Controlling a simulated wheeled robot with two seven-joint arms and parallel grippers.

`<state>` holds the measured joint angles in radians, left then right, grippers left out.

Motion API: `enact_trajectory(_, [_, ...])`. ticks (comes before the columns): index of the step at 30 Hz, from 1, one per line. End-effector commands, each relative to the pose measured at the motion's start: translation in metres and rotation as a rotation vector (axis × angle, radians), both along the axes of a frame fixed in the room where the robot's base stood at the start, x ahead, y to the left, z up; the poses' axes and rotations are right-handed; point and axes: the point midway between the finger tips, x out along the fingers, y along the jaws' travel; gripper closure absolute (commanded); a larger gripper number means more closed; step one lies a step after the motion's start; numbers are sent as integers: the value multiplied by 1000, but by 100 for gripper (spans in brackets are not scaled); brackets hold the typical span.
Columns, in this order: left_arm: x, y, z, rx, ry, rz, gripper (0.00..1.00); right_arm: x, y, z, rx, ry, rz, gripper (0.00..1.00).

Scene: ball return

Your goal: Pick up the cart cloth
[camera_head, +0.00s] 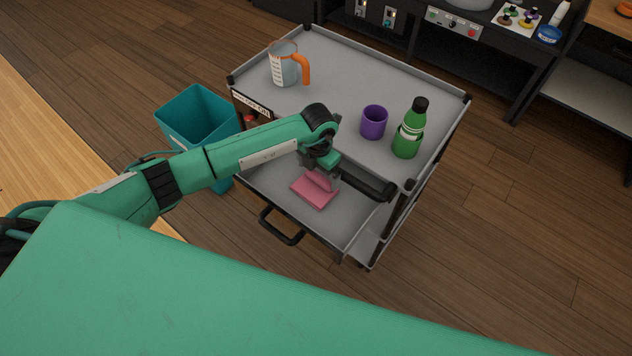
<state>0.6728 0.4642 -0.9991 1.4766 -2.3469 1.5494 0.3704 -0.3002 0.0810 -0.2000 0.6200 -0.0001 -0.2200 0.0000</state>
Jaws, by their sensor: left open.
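My left gripper (322,178) is above the cloth, close to the raised fold, and is open. The fingertips are partly hidden by the gripper body and the arm, and I cannot tell whether they touch the cloth. My right gripper is not in view.
On the cart stand a measuring jug with an orange handle (284,65), a purple cup (373,122) and a green bottle (408,132). A teal bin (196,112) stands left of the cart. A dark counter (440,45) is behind. Wooden floor is free at right.

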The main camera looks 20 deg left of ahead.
Motion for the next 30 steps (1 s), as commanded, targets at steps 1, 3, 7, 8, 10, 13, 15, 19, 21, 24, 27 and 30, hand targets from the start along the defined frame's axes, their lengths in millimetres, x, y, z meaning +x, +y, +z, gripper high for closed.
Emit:
enact_trajectory(1, [-1, 0, -4, -1, 2, 1, 0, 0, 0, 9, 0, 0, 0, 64])
enact_trajectory(3, [0, 0, -15, -1, 2, 1, 0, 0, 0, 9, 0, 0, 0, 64])
enact_trajectory(7, [0, 0, -25, 0, -1, -1, 0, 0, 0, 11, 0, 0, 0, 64])
enact_trajectory(8, [1, 0, -26, -1, -2, -1, 0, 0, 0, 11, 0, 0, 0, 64])
enact_trajectory(10, [1, 0, -28, -2, -2, -1, 0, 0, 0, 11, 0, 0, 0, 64])
enact_trajectory(13, [1, 0, -28, -2, -2, -1, 0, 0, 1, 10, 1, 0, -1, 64])
enact_trajectory(15, [1, 0, -27, -2, -2, -1, 6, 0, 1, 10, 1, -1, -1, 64])
enact_trajectory(19, [1, 0, -27, -2, -2, -1, 31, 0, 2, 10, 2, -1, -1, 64])
enact_trajectory(21, [1, -1, -27, -2, -2, -1, 32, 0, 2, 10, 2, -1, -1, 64])
enact_trajectory(24, [1, -1, -27, -2, -2, -1, 32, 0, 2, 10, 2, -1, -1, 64])
enact_trajectory(27, [1, -1, -27, -2, -2, -2, 32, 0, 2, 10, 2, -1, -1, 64])
enact_trajectory(30, [1, -1, -25, -3, -3, -2, 32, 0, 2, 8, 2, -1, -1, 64])
